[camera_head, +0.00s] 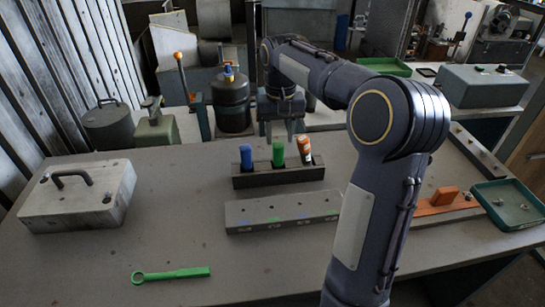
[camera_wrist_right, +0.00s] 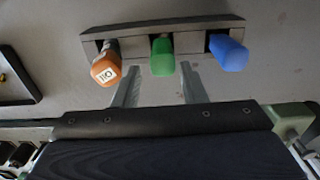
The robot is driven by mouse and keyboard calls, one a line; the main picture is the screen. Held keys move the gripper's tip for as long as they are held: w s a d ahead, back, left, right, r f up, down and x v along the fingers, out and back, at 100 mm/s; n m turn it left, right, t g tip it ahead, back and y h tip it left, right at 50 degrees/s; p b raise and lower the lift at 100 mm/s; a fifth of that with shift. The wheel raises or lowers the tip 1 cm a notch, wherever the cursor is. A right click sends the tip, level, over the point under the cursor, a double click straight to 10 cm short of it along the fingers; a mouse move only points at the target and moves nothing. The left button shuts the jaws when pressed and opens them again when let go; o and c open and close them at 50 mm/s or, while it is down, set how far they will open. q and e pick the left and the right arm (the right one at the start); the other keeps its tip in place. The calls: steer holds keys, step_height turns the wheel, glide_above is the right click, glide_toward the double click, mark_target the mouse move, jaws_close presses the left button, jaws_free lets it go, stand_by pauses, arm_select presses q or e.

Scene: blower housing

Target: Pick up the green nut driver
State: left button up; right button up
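The green nut driver (camera_head: 278,152) stands handle up in the middle slot of a dark rack (camera_head: 255,182). It also shows in the right wrist view as a green handle (camera_wrist_right: 162,58). A blue driver (camera_head: 246,156) stands to its left and an orange one (camera_head: 305,148) to its right in the head view. My right gripper (camera_head: 291,133) is open and empty near the green handle. In the right wrist view its fingers (camera_wrist_right: 160,90) are spread, with the green handle lined up between them, seemingly apart from both. The driver's lower part is hidden by the rack. My left gripper is out of view.
A grey block (camera_head: 270,215) with coloured marks lies in front of the rack. A green ring-ended wrench (camera_head: 180,273) lies near the front edge, and a grey case (camera_head: 80,195) sits at left. A green tray (camera_head: 510,205) is at right. The table's front middle is mostly clear.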

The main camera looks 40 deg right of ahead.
mark_target(278, 152)
step_height(278, 152, down, 6)
steer(key=shift+a+f, duration=0.15)
steer(key=shift+f, duration=0.05)
steer(key=shift+c, duration=0.2)
jaws_close()
steer(key=shift+r, duration=0.1)
step_height(278, 152, up, 10)
steer(key=shift+f+p, duration=0.1)
steer(key=shift+p, duration=0.3)
